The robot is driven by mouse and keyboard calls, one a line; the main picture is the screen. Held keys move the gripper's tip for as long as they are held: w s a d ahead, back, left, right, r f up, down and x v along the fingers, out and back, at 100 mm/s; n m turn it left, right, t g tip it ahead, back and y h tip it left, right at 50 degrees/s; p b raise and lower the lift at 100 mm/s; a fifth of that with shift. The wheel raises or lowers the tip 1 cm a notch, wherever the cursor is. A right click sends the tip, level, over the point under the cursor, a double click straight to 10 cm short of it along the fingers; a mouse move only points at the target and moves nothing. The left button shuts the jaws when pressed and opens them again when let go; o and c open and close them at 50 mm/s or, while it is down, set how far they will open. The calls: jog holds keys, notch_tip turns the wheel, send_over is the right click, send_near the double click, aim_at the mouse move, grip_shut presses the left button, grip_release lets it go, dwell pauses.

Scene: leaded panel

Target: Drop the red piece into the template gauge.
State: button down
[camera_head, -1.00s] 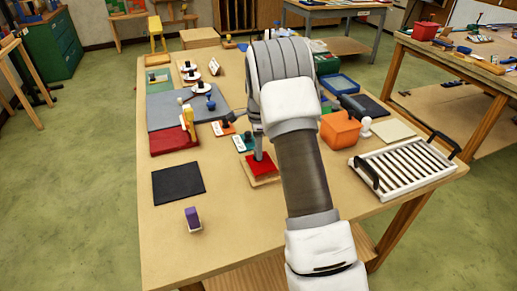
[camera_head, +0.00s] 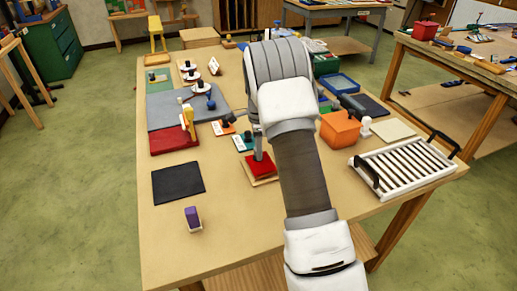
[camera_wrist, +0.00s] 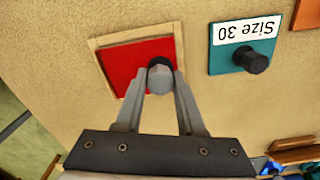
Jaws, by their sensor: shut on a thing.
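The red piece (camera_head: 258,166) is a flat red square with a dark knob on top; it also shows in the wrist view (camera_wrist: 125,66). My gripper (camera_wrist: 160,75) is shut on its knob. The template gauge (camera_head: 265,182) is a light wooden square frame under the red piece. In the wrist view, the gauge's rim (camera_wrist: 118,39) shows along the far and left sides of the piece. The piece covers the opening and looks slightly raised, but its exact height is hard to tell. My fingers hide its near part.
A teal plate labelled Size 30 (camera_wrist: 232,58) with a black knob lies near the gauge. The table front is clear.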

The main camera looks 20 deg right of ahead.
jog(key=shift+f+b, duration=0.4)
jog(key=shift+f, duration=0.4)
jog(key=shift+c, duration=2.2)
grip_release()
notch_tip(320, 180, up, 18)
jog(key=shift+f, duration=0.25)
